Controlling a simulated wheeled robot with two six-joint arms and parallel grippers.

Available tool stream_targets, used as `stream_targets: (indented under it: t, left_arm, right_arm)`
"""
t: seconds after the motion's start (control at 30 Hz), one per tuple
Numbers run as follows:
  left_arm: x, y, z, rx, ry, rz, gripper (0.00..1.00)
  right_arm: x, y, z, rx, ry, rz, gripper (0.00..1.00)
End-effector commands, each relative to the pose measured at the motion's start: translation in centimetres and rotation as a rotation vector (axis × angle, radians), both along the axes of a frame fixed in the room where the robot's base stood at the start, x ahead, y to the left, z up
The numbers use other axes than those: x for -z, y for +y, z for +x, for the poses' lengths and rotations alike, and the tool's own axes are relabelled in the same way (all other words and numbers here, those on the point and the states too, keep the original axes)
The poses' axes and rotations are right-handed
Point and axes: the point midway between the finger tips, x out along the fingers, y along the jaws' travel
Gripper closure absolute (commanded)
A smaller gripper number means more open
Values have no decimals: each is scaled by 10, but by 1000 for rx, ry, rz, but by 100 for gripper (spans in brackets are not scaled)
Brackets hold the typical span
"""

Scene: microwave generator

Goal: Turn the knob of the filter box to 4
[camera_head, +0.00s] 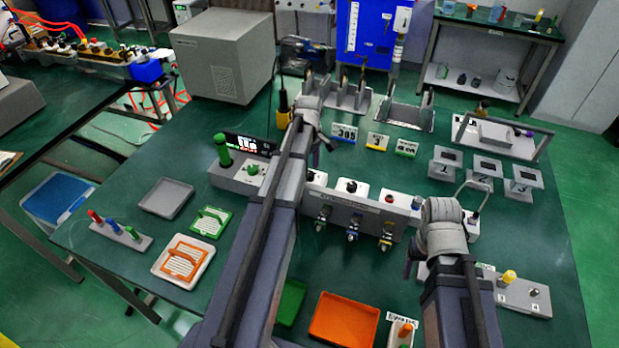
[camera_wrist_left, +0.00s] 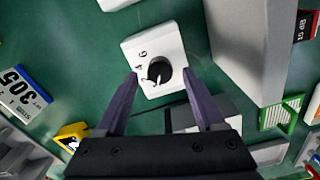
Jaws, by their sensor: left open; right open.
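The filter box appears in the left wrist view as a small white box (camera_wrist_left: 172,43). Its round black knob (camera_wrist_left: 158,71) carries a white pointer mark, and numbers including 4 and 6 are printed beside it. I cannot tell which number the pointer marks. My left gripper (camera_wrist_left: 160,76) is open, with one purple finger on either side of the knob; contact is not clear. In the head view my left arm hides much of this spot. My right gripper (camera_head: 409,264) is open, mostly hidden behind its own arm at the right.
A blue 305 card (camera_wrist_left: 24,92) and a yellow card (camera_wrist_left: 72,136) lie near the box. In the head view, a row of valves (camera_head: 352,222) stands between my arms. Orange tray (camera_head: 344,320) and grey tray (camera_head: 166,198) lie on the green table.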

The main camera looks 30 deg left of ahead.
Motion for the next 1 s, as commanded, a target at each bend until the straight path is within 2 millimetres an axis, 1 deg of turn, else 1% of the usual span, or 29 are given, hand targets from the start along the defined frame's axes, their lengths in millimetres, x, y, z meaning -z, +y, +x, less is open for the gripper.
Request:
stream_targets:
  t: [0.03, 0.1, 0.43, 0.47, 1.0]
  left_arm:
    - [11, 0, 0, 0, 0, 0, 29]
    - [14, 0, 0, 0, 0, 0, 29]
    - [15, 0, 0, 0, 0, 0, 29]
    - [15, 0, 0, 0, 0, 0, 31]
    - [15, 0, 0, 0, 0, 0, 92]
  right_arm:
    - [11, 0, 0, 0, 0, 0, 32]
    - [14, 0, 0, 0, 0, 0, 32]
    - [15, 0, 0, 0, 0, 0, 32]
    - [15, 0, 0, 0, 0, 0, 32]
    - [15, 0, 0, 0, 0, 0, 32]
